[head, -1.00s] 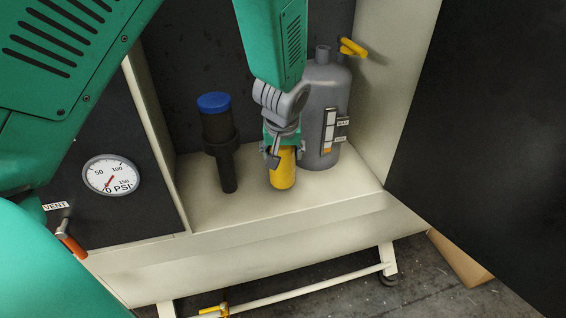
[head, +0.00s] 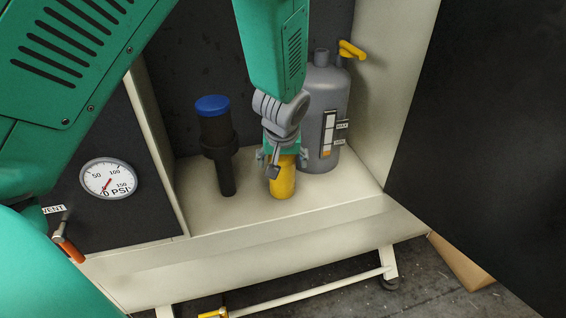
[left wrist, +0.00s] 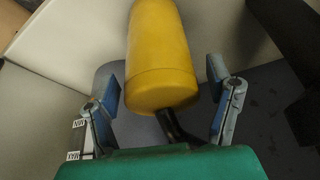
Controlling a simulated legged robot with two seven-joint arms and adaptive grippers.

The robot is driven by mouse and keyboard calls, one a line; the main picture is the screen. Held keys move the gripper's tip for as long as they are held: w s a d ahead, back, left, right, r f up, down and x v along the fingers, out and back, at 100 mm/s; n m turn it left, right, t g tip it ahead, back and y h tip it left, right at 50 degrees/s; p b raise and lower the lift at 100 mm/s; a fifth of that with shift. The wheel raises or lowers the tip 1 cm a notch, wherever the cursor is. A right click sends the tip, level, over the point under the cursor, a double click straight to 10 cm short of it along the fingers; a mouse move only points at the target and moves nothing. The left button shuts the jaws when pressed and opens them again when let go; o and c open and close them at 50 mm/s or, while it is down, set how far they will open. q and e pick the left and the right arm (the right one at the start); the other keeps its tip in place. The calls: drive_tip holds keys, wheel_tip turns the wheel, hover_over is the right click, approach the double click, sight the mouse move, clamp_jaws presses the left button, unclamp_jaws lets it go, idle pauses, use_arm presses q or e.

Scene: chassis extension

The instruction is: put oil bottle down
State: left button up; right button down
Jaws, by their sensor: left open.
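The oil bottle (head: 283,182) is a yellow cylinder standing upright on the cream cabinet shelf, between a dark filter and a grey tank. My left gripper (head: 283,158) comes down over its top and is open, with the fingers spread to either side. In the left wrist view the yellow bottle (left wrist: 161,52) lies between the spread fingers, with a visible gap on both sides. A thin black spout (left wrist: 172,126) points from the bottle toward the palm. The bottle's top is partly hidden by the gripper in the head view. My right gripper is not in view.
The dark blue-capped filter (head: 216,140) stands left of the bottle. The grey tank (head: 325,110), with a yellow valve handle (head: 351,49), stands close behind right. A pressure gauge (head: 108,178) is on the left panel; a black door (head: 480,130) is at right. The shelf front is clear.

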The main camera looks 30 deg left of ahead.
use_arm(q)
drive_tip(key=p+v, duration=0.2)
drive_tip(key=v, duration=0.9)
drive_tip(key=shift+s, duration=0.1)
